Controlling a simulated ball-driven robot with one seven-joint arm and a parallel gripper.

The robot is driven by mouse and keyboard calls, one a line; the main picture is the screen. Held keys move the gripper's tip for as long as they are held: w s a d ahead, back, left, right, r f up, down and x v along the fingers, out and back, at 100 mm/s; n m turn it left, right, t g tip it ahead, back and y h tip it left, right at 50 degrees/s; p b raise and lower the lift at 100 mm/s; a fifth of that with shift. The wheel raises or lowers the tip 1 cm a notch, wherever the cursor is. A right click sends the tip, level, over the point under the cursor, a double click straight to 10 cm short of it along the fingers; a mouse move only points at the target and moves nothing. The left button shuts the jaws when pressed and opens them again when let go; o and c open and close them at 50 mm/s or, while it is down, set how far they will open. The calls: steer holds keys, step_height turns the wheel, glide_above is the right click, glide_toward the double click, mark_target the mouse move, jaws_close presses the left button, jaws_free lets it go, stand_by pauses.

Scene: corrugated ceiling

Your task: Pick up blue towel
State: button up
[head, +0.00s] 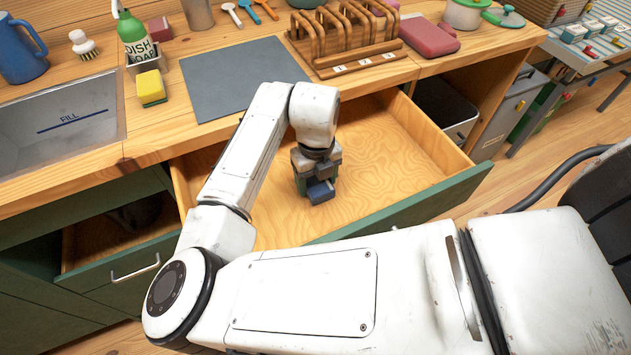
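A wooden drawer (389,200) with a green front is pulled open below the counter. My gripper (318,183) points down into it, low over the drawer floor. A small dark blue folded-looking piece (321,192) shows right at the fingertips; it may be the blue towel, but the gripper covers most of it. A dark green bit (301,186) shows beside it, also partly hidden. I cannot tell whether the fingers are closed on the blue piece or only around or above it.
The drawer floor around my gripper is mostly bare. On the counter are a grey-blue mat (245,78), a yellow sponge (152,88), a dish soap bottle (135,38), a wooden rack (347,42) and a red case (429,37). A sink (68,112) is at left.

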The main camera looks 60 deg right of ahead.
mark_target(316, 180)
steer(key=c, duration=0.6)
step_height(316, 180, up, 10)
stand_by(0.4)
